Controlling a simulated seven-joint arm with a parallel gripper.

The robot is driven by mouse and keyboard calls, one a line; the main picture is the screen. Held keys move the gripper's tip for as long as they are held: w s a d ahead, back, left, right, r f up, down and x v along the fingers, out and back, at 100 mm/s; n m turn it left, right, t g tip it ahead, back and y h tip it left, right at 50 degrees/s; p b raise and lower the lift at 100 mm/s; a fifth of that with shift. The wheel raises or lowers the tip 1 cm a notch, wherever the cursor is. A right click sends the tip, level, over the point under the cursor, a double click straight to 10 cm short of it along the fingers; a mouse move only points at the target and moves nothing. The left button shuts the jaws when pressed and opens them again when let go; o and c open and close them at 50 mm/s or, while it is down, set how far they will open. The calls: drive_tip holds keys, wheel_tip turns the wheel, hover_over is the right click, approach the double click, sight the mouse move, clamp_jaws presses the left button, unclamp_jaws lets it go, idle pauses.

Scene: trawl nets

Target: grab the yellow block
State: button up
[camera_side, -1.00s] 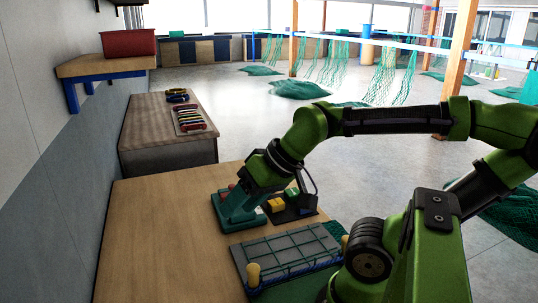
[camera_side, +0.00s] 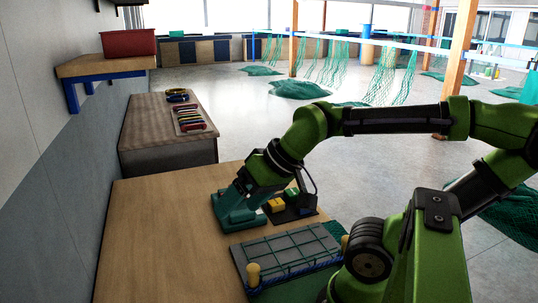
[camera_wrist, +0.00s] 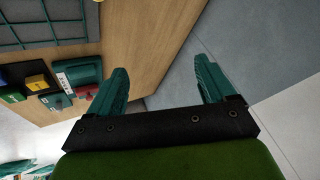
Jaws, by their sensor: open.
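The yellow block (camera_side: 276,204) sits in a black tray (camera_side: 306,212) on the wooden table, with a green block (camera_side: 291,193) beside it. In the wrist view the yellow block (camera_wrist: 37,81) shows at the left, outside the jaws. A teal item with a white label (camera_wrist: 66,80) lies between the yellow block and the near finger in the wrist view.
The left part of the table (camera_side: 160,235) is clear. A side bench (camera_side: 150,120) with tools stands behind.

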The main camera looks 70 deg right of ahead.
drive_tip(key=m+g+h, duration=0.2)
drive_tip(key=m+g, duration=0.2)
drive_tip(key=g, duration=0.3)
hover_over(276, 201)
wheel_tip(276, 201, down, 6)
drive_tip(key=f, duration=1)
drive_tip(key=shift+s+d+f, duration=0.1)
drive_tip(key=shift+s+f, duration=0.15)
drive_tip(key=shift+f, duration=0.15)
drive_tip(key=shift+w+f, duration=0.15)
drive_tip(key=shift+f, duration=2.9)
